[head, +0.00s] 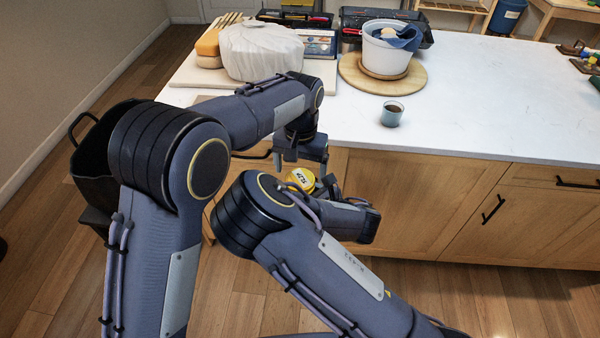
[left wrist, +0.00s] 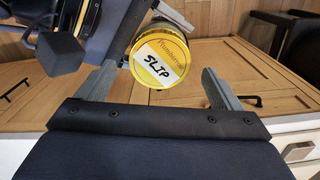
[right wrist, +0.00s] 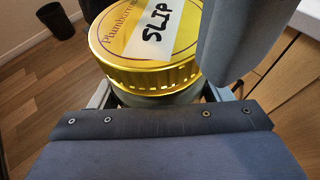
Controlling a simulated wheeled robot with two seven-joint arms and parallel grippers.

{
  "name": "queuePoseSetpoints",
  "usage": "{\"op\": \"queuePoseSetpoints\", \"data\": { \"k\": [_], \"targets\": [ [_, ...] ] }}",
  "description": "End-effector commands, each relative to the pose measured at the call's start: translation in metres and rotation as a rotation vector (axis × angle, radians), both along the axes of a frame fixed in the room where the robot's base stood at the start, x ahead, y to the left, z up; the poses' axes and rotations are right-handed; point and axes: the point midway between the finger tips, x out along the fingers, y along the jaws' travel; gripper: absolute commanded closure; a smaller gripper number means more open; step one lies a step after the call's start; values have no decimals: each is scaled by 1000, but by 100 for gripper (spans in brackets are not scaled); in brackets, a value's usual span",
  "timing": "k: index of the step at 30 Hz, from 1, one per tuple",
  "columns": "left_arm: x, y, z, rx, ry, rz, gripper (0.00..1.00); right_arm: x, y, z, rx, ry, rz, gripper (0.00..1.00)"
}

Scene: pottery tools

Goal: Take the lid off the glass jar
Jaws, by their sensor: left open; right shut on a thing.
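The glass jar has a gold-yellow lid (head: 301,179) with a white label reading SLIP. The lid also shows in the left wrist view (left wrist: 158,62) and large in the right wrist view (right wrist: 146,45). My right gripper (right wrist: 155,95) is shut on the jar body below the lid and holds it in the air in front of the counter. The jar's glass (right wrist: 160,95) is mostly hidden under the lid. My left gripper (head: 302,150) is open and empty, above the lid. Its two fingers (left wrist: 160,85) stand either side of the lid in the left wrist view, apart from it.
The white counter (head: 480,95) is behind the arms, with wooden cabinets (head: 400,200) below. A small blue-grey cup (head: 391,114) stands near its front edge. A white bucket (head: 387,55) sits on a round wooden board (head: 350,75). A white covered mound (head: 258,50) is at the left.

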Motion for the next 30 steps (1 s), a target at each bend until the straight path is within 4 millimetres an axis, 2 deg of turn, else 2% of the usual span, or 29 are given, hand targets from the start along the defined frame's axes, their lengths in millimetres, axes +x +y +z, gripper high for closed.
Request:
{"op": "queuePoseSetpoints", "data": {
  "k": [3, 10, 18, 21, 25, 30],
  "targets": [
    [0, 0, 15, -2, -1, -1, 13, 1, 0, 2, 3, -5, 0, 92],
    [0, 0, 25, -1, -1, -56, 16, 1, 0, 2, 3, -5, 0, 92],
    [1, 0, 48, -5, 2, -453, 16, 1, 0, 2, 3, -5, 0, 92],
    [1, 0, 53, -5, 3, -553, 16, 1, 0, 2, 3, -5, 0, 92],
    [0, 0, 47, -4, 7, -602, 16, 1, 0, 2, 2, -4, 0, 92],
    [-1, 0, 21, -3, 9, -602, 16, 1, 0, 2, 3, -5, 0, 92]
  ]
}}
